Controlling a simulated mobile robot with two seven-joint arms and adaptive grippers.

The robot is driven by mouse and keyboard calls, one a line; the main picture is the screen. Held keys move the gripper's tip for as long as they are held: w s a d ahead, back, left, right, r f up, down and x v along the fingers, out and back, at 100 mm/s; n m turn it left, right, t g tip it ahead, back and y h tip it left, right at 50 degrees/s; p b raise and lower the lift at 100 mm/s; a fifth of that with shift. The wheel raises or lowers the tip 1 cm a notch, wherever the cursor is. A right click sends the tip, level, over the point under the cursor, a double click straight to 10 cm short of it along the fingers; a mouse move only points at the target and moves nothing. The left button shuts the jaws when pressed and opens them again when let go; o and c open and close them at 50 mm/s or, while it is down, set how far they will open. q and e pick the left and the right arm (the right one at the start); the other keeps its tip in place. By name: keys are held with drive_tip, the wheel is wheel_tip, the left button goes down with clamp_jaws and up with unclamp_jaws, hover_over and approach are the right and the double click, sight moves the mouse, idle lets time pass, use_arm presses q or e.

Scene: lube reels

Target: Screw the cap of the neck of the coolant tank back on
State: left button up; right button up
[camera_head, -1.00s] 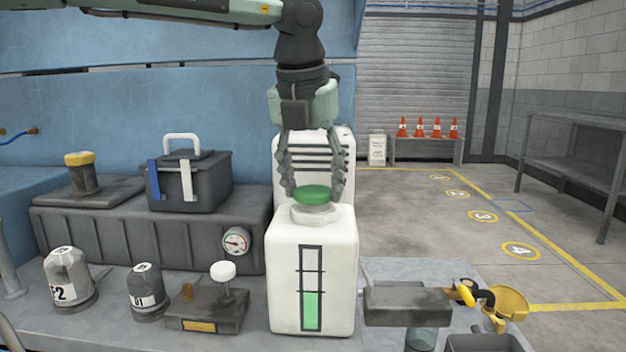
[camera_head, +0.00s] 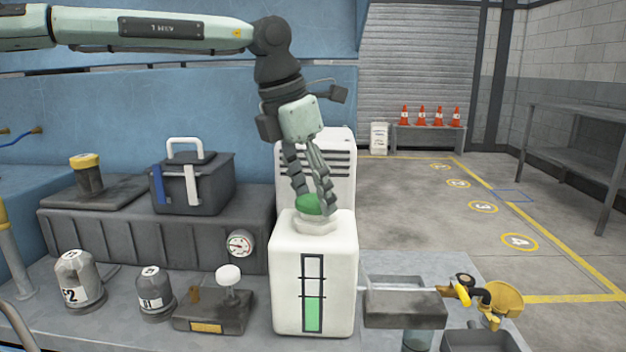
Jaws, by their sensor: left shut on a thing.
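The white coolant tank (camera_head: 283,275) stands on the bench, with a green level window on its front and a white neck (camera_head: 316,226) on top. The green cap (camera_head: 309,205) sits at the neck; I cannot tell how far it is threaded on. My left gripper (camera_head: 313,203) comes down from above, tilted, and its dark fingers are shut on the cap, hiding part of it. My right gripper is not in view.
A grey block (camera_head: 405,308) and a yellow funnel-like part (camera_head: 501,297) are right of the tank. Left stand a white-knobbed block (camera_head: 212,312), dark canisters (camera_head: 77,279) and a toolbox (camera_head: 192,185). A white louvred box (camera_head: 340,170) is close behind the tank.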

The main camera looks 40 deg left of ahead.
use_arm(q)
drive_tip(key=shift+m, duration=0.6)
drive_tip(key=shift+r+m+h+p, duration=0.25)
drive_tip(key=shift+m+p, duration=0.25)
drive_tip(key=shift+p, duration=0.4)
drive_tip(key=m+p, duration=0.2)
drive_tip(key=shift+a+f+m+g+h, duration=0.1)
drive_tip(key=shift+m+g+h, duration=0.2)
drive_tip(key=shift+g+h, duration=0.1)
drive_tip(key=shift+w+f+m, duration=0.1)
drive_tip(key=shift+f+m, duration=0.1)
drive_tip(key=shift+m, duration=0.6)
drive_tip(key=shift+p, duration=0.3)
